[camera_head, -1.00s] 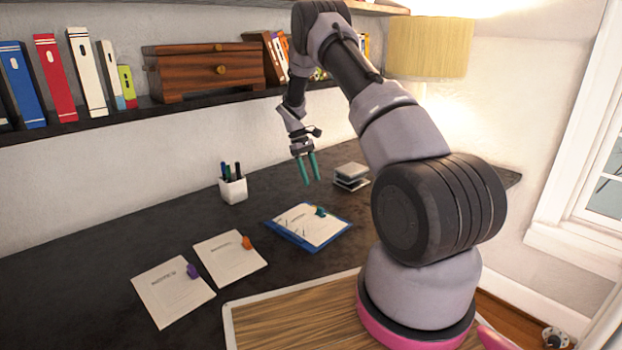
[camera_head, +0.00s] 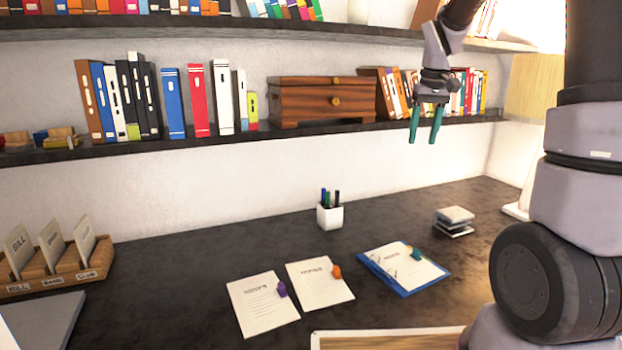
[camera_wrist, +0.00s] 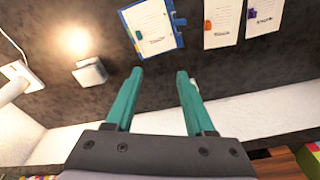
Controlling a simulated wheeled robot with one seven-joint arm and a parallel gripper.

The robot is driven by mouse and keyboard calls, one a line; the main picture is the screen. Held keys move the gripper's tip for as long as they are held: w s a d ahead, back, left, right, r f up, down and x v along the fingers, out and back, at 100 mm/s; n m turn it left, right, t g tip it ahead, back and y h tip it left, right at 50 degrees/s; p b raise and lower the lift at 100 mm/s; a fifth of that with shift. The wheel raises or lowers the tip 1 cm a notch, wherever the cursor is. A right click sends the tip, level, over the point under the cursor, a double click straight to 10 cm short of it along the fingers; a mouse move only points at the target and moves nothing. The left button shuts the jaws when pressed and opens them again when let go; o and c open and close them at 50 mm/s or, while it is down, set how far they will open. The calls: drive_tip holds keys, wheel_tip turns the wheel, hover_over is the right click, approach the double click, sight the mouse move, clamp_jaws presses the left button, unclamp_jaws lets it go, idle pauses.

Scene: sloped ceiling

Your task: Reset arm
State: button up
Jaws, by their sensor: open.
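My gripper (camera_head: 426,124) is open and empty, with two teal fingers pointing down. In the head view it hangs in front of the lower shelf, well above the desk. In the wrist view my gripper (camera_wrist: 157,90) shows both fingers apart, with nothing between them but dark desk. My arm comes down from the upper right in the head view.
The dark desk (camera_head: 190,275) carries a blue clipboard (camera_head: 404,288), two paper sheets with clips, a pen cup (camera_head: 329,215), a grey stacked block (camera_head: 454,221) and a wooden letter holder (camera_head: 60,280). The shelf (camera_head: 230,139) holds books and a wooden box (camera_head: 324,101). A lamp (camera_head: 533,100) stands right.

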drive_tip(key=s+a+r+m+t, duration=0.1)
drive_tip(key=s+r+t, duration=0.1)
drive_tip(key=s, duration=0.5)
drive_tip(key=s+a+r+m+t+y, duration=0.1)
drive_tip(key=s+r+m+t, duration=0.1)
drive_tip(key=s, duration=0.6)
drive_tip(key=s+a+r+m+t, duration=0.1)
drive_tip(key=s+r, duration=0.2)
drive_tip(key=s, duration=0.4)
drive_tip(key=shift+s+a+r+m+t+y, duration=0.3)
drive_tip(key=shift+s+a+r+m+t, duration=0.05)
drive_tip(key=shift+r+m+t, duration=0.05)
